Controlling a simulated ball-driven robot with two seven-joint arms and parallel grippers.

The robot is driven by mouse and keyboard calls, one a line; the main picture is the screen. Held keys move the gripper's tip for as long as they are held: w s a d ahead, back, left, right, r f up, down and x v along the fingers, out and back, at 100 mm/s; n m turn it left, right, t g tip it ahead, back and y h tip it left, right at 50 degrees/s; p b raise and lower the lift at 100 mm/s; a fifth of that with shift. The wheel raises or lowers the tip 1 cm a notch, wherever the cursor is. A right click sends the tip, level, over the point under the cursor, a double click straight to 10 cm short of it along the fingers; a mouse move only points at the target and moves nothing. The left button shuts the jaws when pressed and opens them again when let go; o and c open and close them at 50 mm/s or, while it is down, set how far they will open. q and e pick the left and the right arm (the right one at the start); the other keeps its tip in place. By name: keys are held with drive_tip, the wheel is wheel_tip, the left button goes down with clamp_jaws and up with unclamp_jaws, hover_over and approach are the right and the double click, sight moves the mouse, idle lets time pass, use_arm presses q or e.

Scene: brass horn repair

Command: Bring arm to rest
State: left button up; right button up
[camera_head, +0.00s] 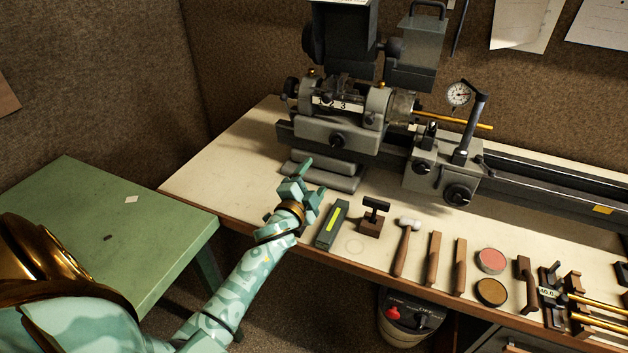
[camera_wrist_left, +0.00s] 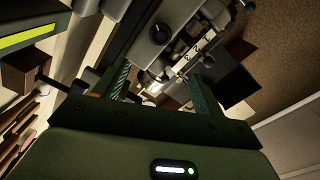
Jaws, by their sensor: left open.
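My left arm, teal and patterned, reaches in from the lower left in the head view. My left gripper (camera_head: 312,182) is over the front left part of the bench, near the grey feet of the lathe. It is open, and nothing shows between its fingers. In the left wrist view the two fingers of the gripper (camera_wrist_left: 158,82) stand apart, with the lathe (camera_wrist_left: 150,35) beyond them. My right gripper is in neither view.
The lathe (camera_head: 340,135) stands at the back of the bench (camera_head: 215,170). A dark box with a yellow-green strip (camera_head: 332,223), a small block with a T-handle (camera_head: 373,215) and a hammer (camera_head: 403,247) lie right of the gripper. A green table (camera_head: 110,235) at left is mostly bare.

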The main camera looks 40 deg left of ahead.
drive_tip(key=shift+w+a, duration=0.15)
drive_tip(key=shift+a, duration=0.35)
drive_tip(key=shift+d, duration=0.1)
